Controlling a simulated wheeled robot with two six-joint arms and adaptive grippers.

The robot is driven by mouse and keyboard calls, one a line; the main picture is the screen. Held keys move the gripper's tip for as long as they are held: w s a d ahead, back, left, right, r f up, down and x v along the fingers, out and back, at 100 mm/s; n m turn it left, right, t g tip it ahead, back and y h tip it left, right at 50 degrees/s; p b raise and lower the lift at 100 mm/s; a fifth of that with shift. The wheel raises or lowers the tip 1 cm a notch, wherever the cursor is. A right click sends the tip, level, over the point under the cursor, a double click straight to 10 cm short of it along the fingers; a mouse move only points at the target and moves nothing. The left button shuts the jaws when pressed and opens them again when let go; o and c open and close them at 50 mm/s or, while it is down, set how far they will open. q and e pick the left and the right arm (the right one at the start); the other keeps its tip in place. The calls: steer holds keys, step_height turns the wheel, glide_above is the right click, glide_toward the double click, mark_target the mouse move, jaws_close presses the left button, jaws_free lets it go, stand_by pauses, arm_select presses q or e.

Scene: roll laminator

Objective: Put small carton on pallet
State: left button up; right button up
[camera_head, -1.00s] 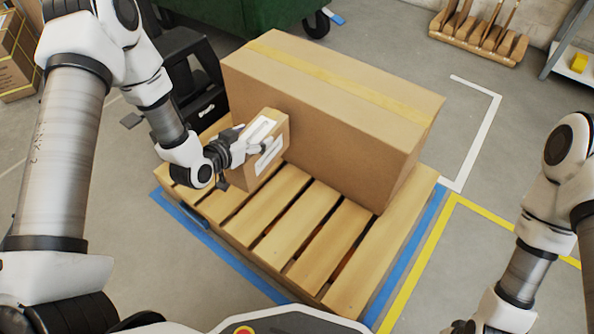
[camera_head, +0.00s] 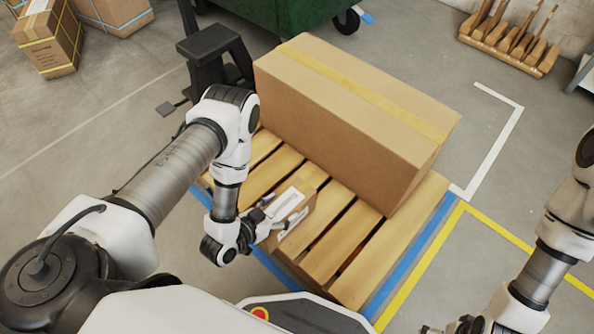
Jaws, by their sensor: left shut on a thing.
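The small carton (camera_head: 295,212) is a brown box with a white label. It is over the front left part of the wooden pallet (camera_head: 352,276). My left gripper (camera_head: 273,221) is shut on the small carton from its left side. I cannot tell whether the carton touches the slats. My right gripper (camera_head: 455,328) is at the bottom edge, mostly cut off, so its jaws cannot be judged.
A large taped carton (camera_head: 345,130) fills the back of the pallet. Bare slats lie in front of it. A black pallet jack (camera_head: 215,55) stands behind left, and a green bin (camera_head: 285,12) behind. Strapped cartons (camera_head: 48,42) are at the far left.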

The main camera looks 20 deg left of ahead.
arm_select(q)
steer(key=w+a+f+b, duration=0.2)
steer(key=w+a+b, duration=0.1)
steer(key=w, duration=0.3)
steer(key=w+a+f+b, duration=0.2)
steer(key=w+a+b, duration=0.1)
steer(key=w, duration=0.3)
steer(key=shift+w+f+b, duration=0.3)
steer(key=shift+f+b, duration=0.1)
steer(key=shift+b, duration=0.05)
steer(key=o, duration=1.8)
steer(key=shift+a+f, duration=0.1)
steer(key=shift+f, duration=0.05)
